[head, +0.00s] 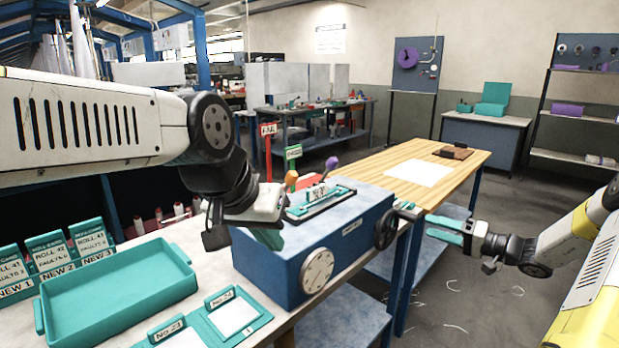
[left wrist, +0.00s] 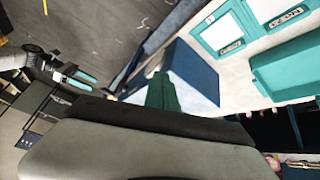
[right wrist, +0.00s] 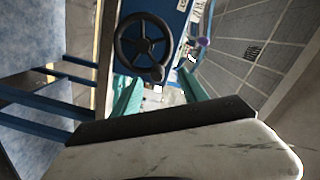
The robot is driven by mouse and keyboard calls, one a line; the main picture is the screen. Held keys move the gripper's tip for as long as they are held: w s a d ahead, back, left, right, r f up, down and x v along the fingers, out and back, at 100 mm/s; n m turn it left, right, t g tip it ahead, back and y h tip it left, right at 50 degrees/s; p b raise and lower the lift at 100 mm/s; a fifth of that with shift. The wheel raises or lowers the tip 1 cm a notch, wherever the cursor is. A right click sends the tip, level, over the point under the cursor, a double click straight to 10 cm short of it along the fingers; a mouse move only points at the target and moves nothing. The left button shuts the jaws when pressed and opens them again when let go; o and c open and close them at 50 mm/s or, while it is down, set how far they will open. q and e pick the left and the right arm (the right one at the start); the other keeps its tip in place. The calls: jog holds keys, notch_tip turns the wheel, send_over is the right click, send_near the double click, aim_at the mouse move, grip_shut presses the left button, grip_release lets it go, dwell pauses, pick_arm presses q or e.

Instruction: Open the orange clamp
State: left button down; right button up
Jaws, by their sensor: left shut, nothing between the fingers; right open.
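The orange clamp's knob (head: 291,178) stands up at the left end of the teal frame on top of the blue machine (head: 262,262). Its lower part is partly hidden by my left gripper and the frame. My left gripper (head: 270,238) is shut and empty, in front of and below the orange knob in the head view, apart from it. Its green fingers (left wrist: 165,92) are together in the left wrist view. My right gripper (head: 445,230) is open and empty, to the right of the machine. Its spread fingers (right wrist: 160,90) face the machine's black handwheel (right wrist: 142,40) in the right wrist view.
A purple knob (head: 331,163) stands behind the orange one. A white dial (head: 317,271) is on the machine's front. A teal tray (head: 115,300), roll cards (head: 45,252) and sample boards (head: 235,314) occupy the bench at left. A wooden table (head: 400,165) stands behind right.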

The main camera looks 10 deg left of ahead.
jog(key=s+a+r+n+g+h, duration=0.1)
jog(key=s+a+r+g+h, duration=0.35)
jog(key=s, duration=0.45)
jog(key=s+a+r+n+g+h, duration=0.25)
jog(key=s+a+r, duration=0.25)
jog(key=s+a, duration=0.3)
pick_arm(q)
jog(key=w+d+r+m+y, duration=0.2)
jog(key=w+d+m+y, duration=0.2)
jog(key=w+m, duration=0.6)
jog(key=w+d+r+m+g+y, duration=0.1)
jog(key=w+d+m+y, duration=0.4)
jog(key=w+m, duration=0.6)
jog(key=w+r, duration=0.1)
jog(key=w, duration=0.2)
jog(key=shift+d+g+y, duration=0.3)
jog(key=shift+y, duration=0.1)
pick_arm(e)
jog(key=s+d+r+m+t+h, duration=0.1)
jog(key=s+d+r+t+h, duration=0.1)
jog(key=s, duration=0.6)
jog(key=s+d+r+m+t+h, duration=0.1)
jog(key=s+d+r+h, duration=0.1)
jog(key=s, duration=0.7)
jog(key=shift+d+r+t+h, duration=0.2)
jog(key=shift+r+t+h, duration=0.3)
jog(key=shift+h, duration=0.4)
